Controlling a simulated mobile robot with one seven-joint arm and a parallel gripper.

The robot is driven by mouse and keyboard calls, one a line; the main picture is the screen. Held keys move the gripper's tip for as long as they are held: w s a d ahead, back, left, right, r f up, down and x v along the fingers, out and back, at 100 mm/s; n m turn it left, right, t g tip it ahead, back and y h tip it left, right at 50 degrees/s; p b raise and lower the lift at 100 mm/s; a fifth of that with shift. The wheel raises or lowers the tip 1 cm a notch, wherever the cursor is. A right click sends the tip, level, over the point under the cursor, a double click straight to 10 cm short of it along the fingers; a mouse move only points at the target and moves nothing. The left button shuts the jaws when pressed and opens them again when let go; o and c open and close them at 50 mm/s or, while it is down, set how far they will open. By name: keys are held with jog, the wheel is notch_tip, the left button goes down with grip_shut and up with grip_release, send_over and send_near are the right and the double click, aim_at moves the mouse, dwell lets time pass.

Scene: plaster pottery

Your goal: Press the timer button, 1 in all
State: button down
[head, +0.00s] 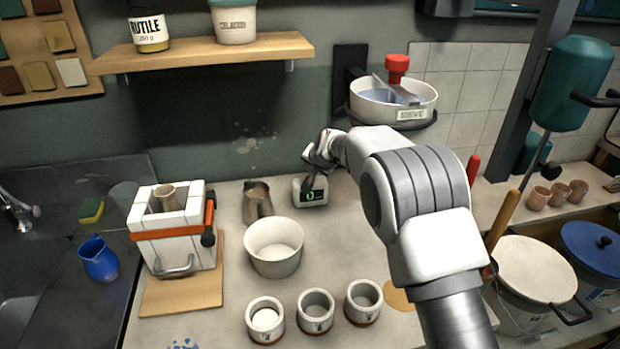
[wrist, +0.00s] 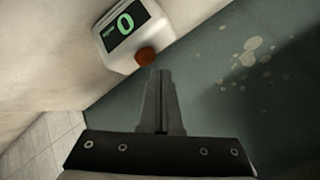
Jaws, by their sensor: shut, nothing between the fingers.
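The timer (head: 312,197) is a small white box with a dark screen and a green 0, standing on the worktop near the back wall. In the wrist view the timer (wrist: 122,40) shows the same 0, with a round orange-red button (wrist: 145,57) on its top. My gripper (head: 306,185) reaches down over the timer. In the wrist view my gripper (wrist: 158,74) is shut and empty, its tips just beside the button. I cannot tell whether they touch it. In the head view the gripper hides the button.
A brown pot (head: 257,203) and a white bowl (head: 274,262) stand left of the timer. Several cups are at the front. A wall-mounted basin (head: 375,115) hangs to the upper right. A shelf (head: 215,52) is above left. The worktop right of the bowl is clear.

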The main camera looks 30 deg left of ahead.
jog(key=shift+f, duration=0.1)
dwell(0.6)
jog(key=shift+f+b, duration=0.3)
jog(key=shift+f+b, duration=0.35)
jog(key=shift+f, duration=0.15)
dwell(0.5)
dwell(0.3)
jog(key=shift+r+p, duration=0.55)
jog(key=shift+r, duration=0.3)
jog(key=shift+r, duration=0.15)
jog(key=shift+r+p, duration=1.7)
jog(key=shift+r, duration=0.75)
jog(key=shift+s+f, duration=0.1)
